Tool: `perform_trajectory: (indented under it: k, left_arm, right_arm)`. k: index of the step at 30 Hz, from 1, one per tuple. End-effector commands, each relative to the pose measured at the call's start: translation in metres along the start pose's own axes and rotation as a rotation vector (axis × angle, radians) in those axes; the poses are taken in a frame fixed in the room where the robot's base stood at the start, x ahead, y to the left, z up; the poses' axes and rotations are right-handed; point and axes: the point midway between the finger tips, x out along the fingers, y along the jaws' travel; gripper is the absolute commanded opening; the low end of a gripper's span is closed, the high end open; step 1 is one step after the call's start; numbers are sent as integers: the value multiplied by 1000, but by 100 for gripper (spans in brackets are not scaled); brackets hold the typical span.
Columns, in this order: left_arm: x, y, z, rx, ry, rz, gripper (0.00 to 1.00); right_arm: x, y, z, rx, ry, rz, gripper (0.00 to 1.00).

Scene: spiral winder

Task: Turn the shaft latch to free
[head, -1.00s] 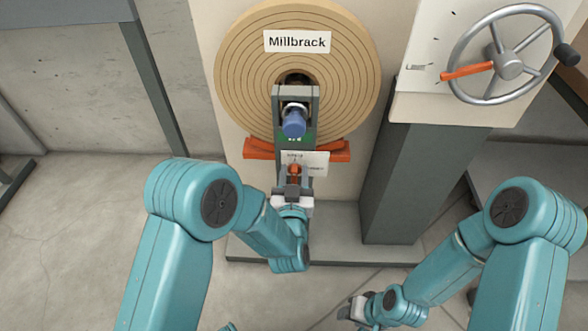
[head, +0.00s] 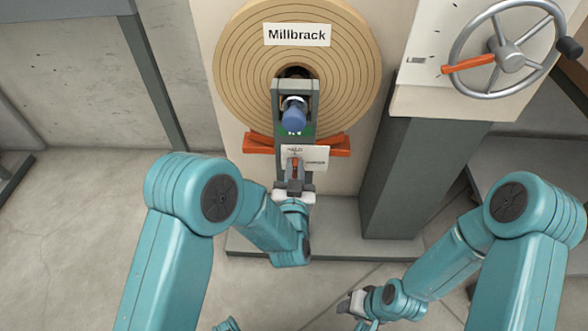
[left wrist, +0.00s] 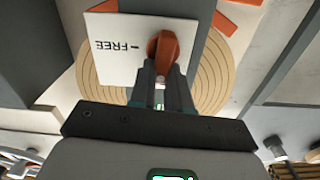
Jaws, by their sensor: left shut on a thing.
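The shaft latch is a small orange lever (head: 295,165) on a white label plate (head: 318,154) below the big wound roll. In the left wrist view the orange latch (left wrist: 166,48) stands in front of the plate (left wrist: 110,45), where the word FREE reads upside down to the left of it. My left gripper (head: 294,184) comes from below and is shut on the latch; its dark fingers (left wrist: 160,78) reach the latch's lower part. The latch points about upward in the head view. My right gripper (head: 352,303) hangs low at the right, away from the latch; its jaw opening is unclear.
The tan roll marked Millbrack (head: 235,65) stands behind a grey bracket with a blue-capped shaft end (head: 294,112). Orange supports (head: 335,146) flank the bracket. A handwheel (head: 455,48) with an orange lever (head: 468,64) is at upper right. A grey post (head: 400,180) stands between.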

Motion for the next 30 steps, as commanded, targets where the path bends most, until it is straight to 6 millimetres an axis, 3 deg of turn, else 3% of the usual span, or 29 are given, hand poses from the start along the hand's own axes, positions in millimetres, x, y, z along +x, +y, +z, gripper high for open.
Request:
perform_trajectory:
  k: [30]
  left_arm:
    - [1, 15, 6, 925, 4, -3, 0]
  right_arm:
    - [13, 4, -10, -8, 33, -1, 43]
